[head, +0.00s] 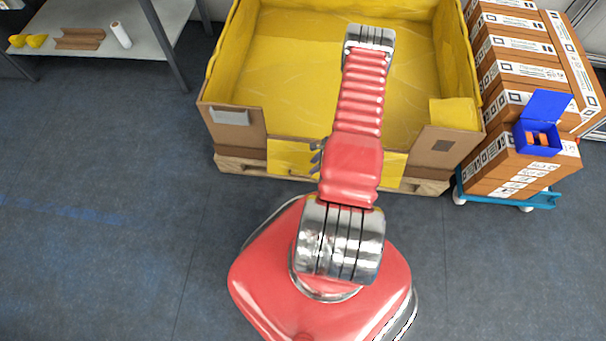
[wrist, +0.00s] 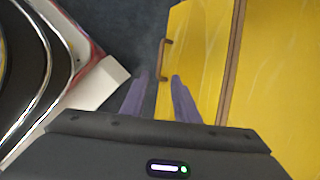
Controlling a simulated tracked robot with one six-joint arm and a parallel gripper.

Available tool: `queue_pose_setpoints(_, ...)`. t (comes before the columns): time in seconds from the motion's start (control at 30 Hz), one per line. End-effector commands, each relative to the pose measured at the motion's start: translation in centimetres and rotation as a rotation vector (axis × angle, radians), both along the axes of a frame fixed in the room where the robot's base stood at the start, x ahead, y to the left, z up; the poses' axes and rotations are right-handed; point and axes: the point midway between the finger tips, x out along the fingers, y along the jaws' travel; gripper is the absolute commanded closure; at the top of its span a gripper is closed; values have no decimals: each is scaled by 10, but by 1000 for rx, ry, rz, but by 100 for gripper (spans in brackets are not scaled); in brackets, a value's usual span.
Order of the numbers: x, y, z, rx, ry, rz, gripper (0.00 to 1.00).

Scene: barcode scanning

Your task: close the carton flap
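The large carton (head: 237,131) has a yellow lining and an open top. Its front flap (head: 290,157) hangs down at the front, yellow face outward, partly hidden behind my arm. In the wrist view the flap (wrist: 205,45) carries a small brown handle (wrist: 165,58). My gripper (wrist: 160,77) is open, its two purple-grey fingers apart, with the handle just beyond and between the tips. I cannot tell whether they touch it. In the head view only some dark finger parts of my gripper (head: 316,157) show left of the arm.
The carton stands on a wooden pallet (head: 240,166). At right, stacked brown boxes (head: 515,70) sit on a blue wheeled dolly (head: 543,199), with a blue bin (head: 537,138) on them. A shelf (head: 75,38) stands at upper left. The floor at left is clear.

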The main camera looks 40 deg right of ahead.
Motion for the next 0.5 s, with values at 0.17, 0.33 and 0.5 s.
queue_pose_setpoints(0.17,7,4,-20,0,0,1,72)
queue_pose_setpoints(0.33,14,9,-39,1,1,0,72)
queue_pose_setpoints(0.5,21,12,-57,0,0,2,72)
